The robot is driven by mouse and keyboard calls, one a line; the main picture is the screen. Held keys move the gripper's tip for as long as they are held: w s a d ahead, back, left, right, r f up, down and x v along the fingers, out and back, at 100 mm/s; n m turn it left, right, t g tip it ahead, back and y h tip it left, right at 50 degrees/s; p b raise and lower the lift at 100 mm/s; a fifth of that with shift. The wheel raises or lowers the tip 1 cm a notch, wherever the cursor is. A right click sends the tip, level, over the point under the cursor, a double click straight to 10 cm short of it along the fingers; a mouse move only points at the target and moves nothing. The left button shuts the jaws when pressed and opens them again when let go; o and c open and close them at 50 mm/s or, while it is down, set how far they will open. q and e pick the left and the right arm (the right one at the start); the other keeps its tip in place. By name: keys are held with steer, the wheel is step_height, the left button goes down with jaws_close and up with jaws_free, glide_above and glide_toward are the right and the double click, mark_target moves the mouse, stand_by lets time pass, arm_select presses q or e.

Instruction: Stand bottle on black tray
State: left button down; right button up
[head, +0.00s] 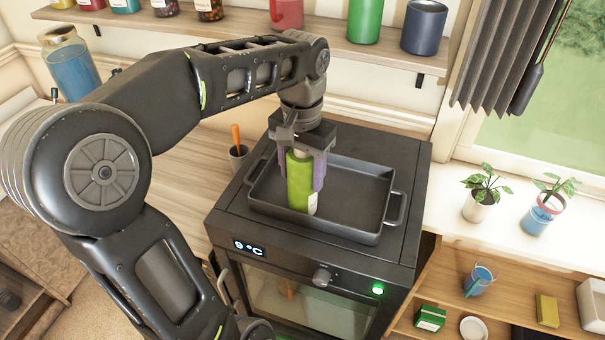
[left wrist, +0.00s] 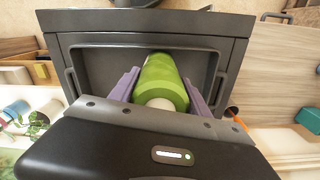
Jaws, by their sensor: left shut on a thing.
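A green bottle (head: 301,180) with a pale label near its bottom is upright in the head view, over the left part of the black tray (head: 350,224). The tray lies on top of a dark oven and has a handle at each side. My left gripper (head: 305,175) points down and is shut on the bottle, one purple finger on each side. In the left wrist view the bottle (left wrist: 160,85) shows between the purple fingers with the tray (left wrist: 95,68) behind it. I cannot tell whether the bottle's base touches the tray floor. My right gripper is not in view.
The oven (head: 400,160) has a knob and a lit green button in front. A cup with an orange-handled tool (head: 238,155) stands left of the oven. Potted plants (head: 480,205) stand on the right counter. A shelf with jars (head: 365,22) runs above. The tray's right part is empty.

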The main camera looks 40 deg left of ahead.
arm_select(q)
steer(key=c, duration=1)
jaws_free()
steer(key=shift+f, duration=0.15)
steer(key=o, duration=0.5)
